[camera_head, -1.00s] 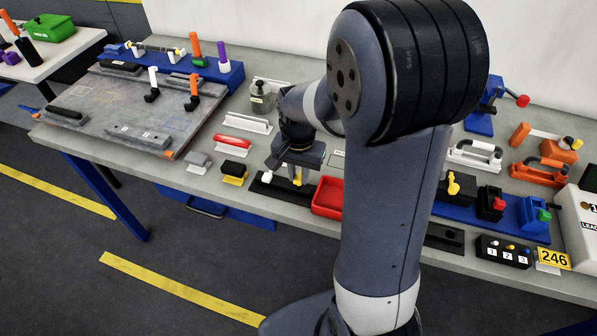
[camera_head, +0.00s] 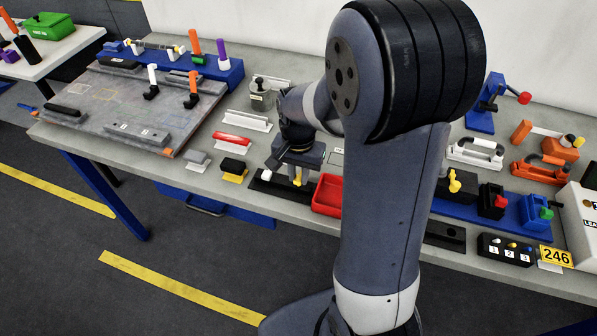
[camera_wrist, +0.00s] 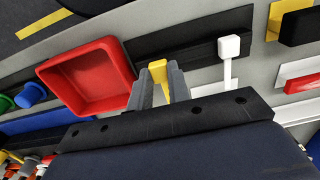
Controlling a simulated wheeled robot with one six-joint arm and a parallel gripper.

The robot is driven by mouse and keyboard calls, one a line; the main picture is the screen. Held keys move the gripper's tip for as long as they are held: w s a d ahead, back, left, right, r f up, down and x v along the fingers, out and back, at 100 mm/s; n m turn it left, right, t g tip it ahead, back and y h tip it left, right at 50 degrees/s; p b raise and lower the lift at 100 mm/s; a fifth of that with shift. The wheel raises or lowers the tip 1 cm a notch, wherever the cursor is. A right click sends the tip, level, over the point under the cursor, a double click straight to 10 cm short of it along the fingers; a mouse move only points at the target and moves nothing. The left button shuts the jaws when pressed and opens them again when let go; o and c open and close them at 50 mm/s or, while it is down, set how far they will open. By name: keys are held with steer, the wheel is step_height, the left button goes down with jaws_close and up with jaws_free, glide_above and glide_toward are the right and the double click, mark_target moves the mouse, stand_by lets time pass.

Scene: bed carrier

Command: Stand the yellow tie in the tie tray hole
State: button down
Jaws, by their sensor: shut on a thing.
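My gripper (camera_wrist: 163,84) is shut on the yellow tie (camera_wrist: 159,71), whose yellow end shows between the two grey fingers in the wrist view. In the head view my gripper (camera_head: 298,179) is over the black tie tray (camera_head: 274,188), at the table's front edge. The tray (camera_wrist: 190,39) also shows right behind the yellow tie in the wrist view. Whether the tie's lower end is in a hole or above it I cannot tell. A white tie (camera_wrist: 229,46) stands in the same tray, to the right of my fingers in the wrist view.
A red bin (camera_head: 327,195) adjoins the tray on the right, close to my gripper. A black and yellow block (camera_head: 233,170) and a red object on a white holder (camera_head: 232,138) are to the left. My arm hides part of the table's middle.

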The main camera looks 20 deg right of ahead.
mark_target(299, 178)
steer(key=shift+f+b, duration=0.55)
steer(key=shift+f, duration=0.25)
steer(key=c, duration=1.3)
jaws_free()
steer(key=shift+o, duration=0.2)
step_height(299, 178, up, 11)
steer(key=shift+f, duration=0.1)
step_height(299, 178, down, 10)
steer(key=shift+f, duration=0.2)
steer(key=shift+r+p, duration=0.4)
steer(key=shift+p, duration=0.05)
